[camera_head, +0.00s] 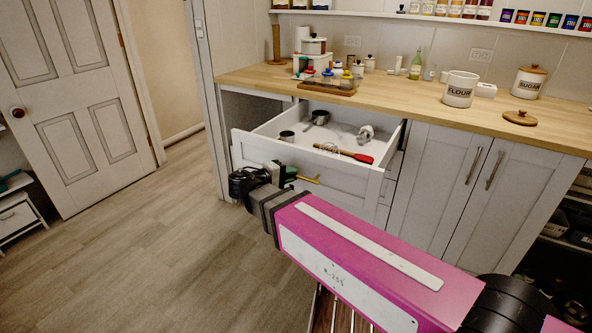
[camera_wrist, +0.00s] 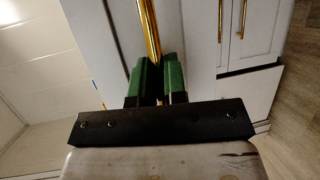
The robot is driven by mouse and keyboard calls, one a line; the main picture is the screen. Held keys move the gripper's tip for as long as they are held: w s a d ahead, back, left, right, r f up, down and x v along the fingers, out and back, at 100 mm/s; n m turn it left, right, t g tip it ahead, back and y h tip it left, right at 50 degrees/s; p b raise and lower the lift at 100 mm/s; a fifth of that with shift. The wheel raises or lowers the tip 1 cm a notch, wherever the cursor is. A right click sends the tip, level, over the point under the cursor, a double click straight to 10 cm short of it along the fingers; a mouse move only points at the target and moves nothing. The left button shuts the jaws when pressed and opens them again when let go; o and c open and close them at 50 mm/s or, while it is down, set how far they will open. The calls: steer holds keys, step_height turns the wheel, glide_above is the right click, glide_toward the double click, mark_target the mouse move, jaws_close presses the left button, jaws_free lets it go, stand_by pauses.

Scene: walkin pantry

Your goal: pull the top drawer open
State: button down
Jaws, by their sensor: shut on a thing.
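The top drawer (camera_head: 350,174) stands pulled far out from the white cabinet under the wooden counter. Its inside is in plain sight from above. My gripper (camera_head: 286,174) is at the drawer's front, on the left part of its brass bar handle (camera_head: 309,179). In the wrist view my gripper's green fingers (camera_wrist: 159,80) are shut on the brass handle (camera_wrist: 147,32). In the head view the fingers are partly hidden by my wrist.
The drawer holds metal cups (camera_head: 319,117), a whisk (camera_head: 328,148) and a red-handled utensil (camera_head: 357,157). A flour canister (camera_head: 460,89) and a wooden tray (camera_head: 327,88) of small jars stand on the counter. The wooden floor (camera_head: 130,250) at left is clear.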

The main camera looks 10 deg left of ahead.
steer(key=shift+s+a, duration=0.2)
steer(key=shift+s, duration=0.15)
steer(key=c, duration=1.2)
jaws_free()
steer(key=v, duration=1.1)
steer(key=shift+d, duration=0.1)
